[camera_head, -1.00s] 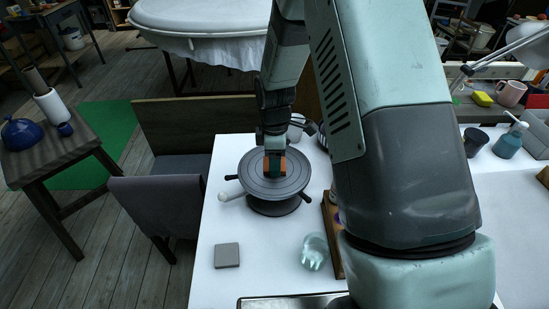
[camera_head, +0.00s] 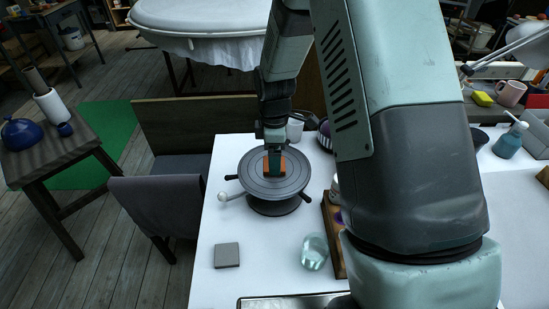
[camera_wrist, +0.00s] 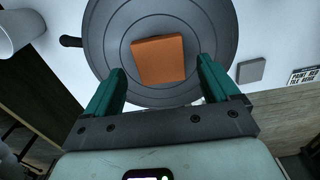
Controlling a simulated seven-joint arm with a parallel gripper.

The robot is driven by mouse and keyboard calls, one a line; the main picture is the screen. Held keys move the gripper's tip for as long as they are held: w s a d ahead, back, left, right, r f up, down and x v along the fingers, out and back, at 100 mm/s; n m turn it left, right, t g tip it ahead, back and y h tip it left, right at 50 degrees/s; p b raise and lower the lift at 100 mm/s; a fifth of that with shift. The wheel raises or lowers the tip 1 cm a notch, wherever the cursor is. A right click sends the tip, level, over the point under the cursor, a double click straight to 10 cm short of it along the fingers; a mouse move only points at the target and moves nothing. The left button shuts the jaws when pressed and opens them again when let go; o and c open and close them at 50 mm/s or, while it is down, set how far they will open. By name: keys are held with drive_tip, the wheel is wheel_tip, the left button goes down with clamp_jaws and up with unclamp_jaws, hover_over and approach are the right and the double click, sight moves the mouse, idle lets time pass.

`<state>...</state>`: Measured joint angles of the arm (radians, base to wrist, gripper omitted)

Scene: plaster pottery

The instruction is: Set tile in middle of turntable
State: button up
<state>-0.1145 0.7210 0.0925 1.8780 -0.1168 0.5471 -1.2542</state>
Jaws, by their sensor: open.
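An orange square tile (camera_wrist: 158,59) lies flat on the grey round turntable (camera_wrist: 110,40), at or close to its middle. In the head view the tile (camera_head: 286,163) is partly hidden behind my gripper (camera_head: 275,172), which points down over the turntable (camera_head: 254,185). In the wrist view my gripper (camera_wrist: 160,68) is open, with one teal finger on each side of the tile and a visible gap to each. The tile appears to be beyond the fingertips. The exact height of the fingers above the disc is hard to tell.
A grey square piece (camera_head: 227,255) lies on the white table front left. A glass jar (camera_head: 314,251) stands near the front, beside a wooden tray (camera_head: 332,235). A white cup (camera_head: 295,129) stands behind the turntable. Handles stick out from the turntable's sides.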

drive_tip(key=s+d+r+m+t, duration=0.1)
drive_tip(key=s+r+m, duration=0.15)
drive_tip(key=r, duration=0.75)
drive_tip(key=s+d+r+m+t, duration=0.1)
drive_tip(key=s+d+r+m, duration=0.15)
drive_tip(key=r, duration=0.75)
drive_tip(key=s+d+r+m+t, duration=0.1)
drive_tip(key=s+r+m, duration=0.4)
drive_tip(key=s, duration=0.5)
drive_tip(key=s+d+r+m+t, duration=0.2)
drive_tip(key=s+r+m, duration=0.3)
drive_tip(key=s, duration=0.6)
drive_tip(key=shift+d+r+m+t, duration=0.2)
drive_tip(key=shift+d+m+t, duration=0.1)
drive_tip(key=shift+d+m, duration=0.7)
drive_tip(key=shift+a, duration=0.15)
